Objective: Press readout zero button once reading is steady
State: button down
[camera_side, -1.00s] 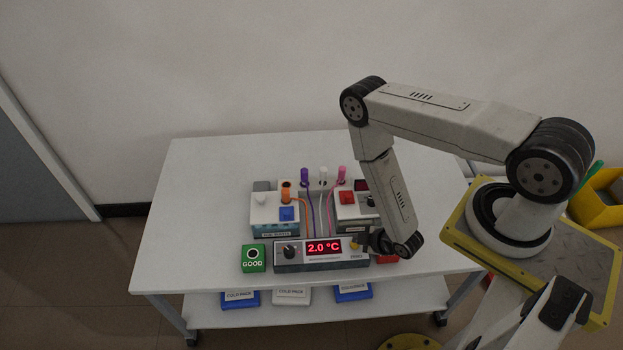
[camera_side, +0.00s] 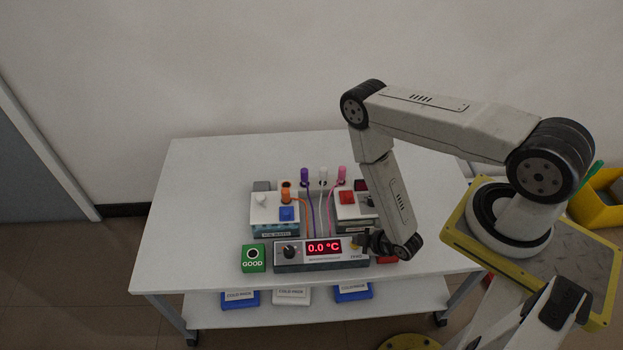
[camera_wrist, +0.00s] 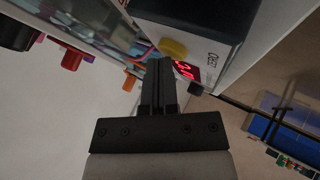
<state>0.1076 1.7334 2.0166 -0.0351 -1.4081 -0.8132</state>
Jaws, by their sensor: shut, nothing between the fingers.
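The readout (camera_side: 295,266) is a grey box with a black knob (camera_side: 289,251) at its left. Its red display (camera_side: 323,247) reads 0.0 °C. In the wrist view, a yellow button (camera_wrist: 173,47) stands out from the readout's panel, with the red digits (camera_wrist: 186,70) beside it. My gripper (camera_wrist: 160,64) is shut and empty, its tips close to the yellow button; I cannot tell whether they touch it.
A green GOOD box (camera_side: 253,265) stands left of the readout and a red box (camera_side: 386,260) right of it. Behind are two units, one with a blue block (camera_side: 287,213), and several coloured probes (camera_side: 323,174) with cables. The table (camera_side: 200,210) is clear at left.

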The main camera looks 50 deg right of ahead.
jog(key=shift+r, duration=0.8)
jog(key=shift+r, duration=0.15)
jog(key=shift+r, duration=2.35)
jog(key=shift+w, duration=0.1)
